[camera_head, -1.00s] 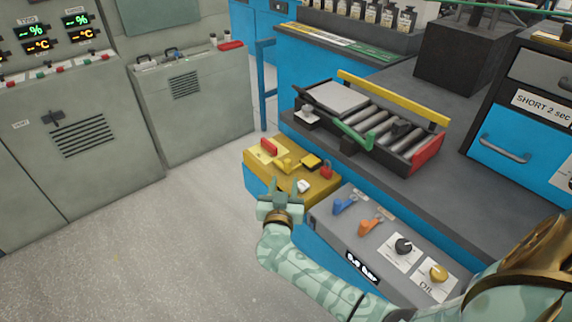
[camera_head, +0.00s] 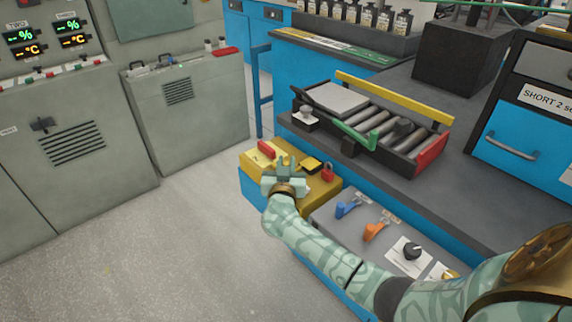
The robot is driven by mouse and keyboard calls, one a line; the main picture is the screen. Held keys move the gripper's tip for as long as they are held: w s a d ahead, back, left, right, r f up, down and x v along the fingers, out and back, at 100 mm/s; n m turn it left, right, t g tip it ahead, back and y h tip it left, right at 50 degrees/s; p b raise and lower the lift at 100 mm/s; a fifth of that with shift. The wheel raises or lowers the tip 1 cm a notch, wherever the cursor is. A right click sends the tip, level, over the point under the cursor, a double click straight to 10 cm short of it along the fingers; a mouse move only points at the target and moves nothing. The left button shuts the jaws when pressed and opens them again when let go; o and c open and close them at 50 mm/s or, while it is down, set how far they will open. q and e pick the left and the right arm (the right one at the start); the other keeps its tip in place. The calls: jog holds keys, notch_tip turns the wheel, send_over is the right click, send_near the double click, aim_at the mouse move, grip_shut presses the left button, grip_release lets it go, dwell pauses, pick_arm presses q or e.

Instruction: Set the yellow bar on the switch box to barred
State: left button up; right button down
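The yellow switch box (camera_head: 320,187) stands at the front of the blue bench, left of the grey control panel. A red handle (camera_head: 266,149) sits on its top at the far left, a black-and-yellow part (camera_head: 310,164) farther right and a red padlock (camera_head: 327,171) at the right. My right gripper (camera_head: 285,164) is over the box top, its two fingers upright and apart. It covers most of the yellow bar, so the bar's setting and any contact cannot be told. My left gripper is not in view.
The grey panel (camera_head: 330,224) beside the box carries a blue lever (camera_head: 347,208), an orange lever (camera_head: 374,231) and a black knob (camera_head: 412,251). A roller tray (camera_head: 350,143) with a yellow rail (camera_head: 395,97) stands behind on the bench. The floor at left is clear.

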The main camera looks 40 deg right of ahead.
jog(key=shift+w+a, duration=0.1)
jog(key=shift+w, duration=1.3)
jog(key=c, duration=1.3)
grip_release()
jog(key=shift+a, duration=0.1)
jog(key=shift+c, duration=0.2)
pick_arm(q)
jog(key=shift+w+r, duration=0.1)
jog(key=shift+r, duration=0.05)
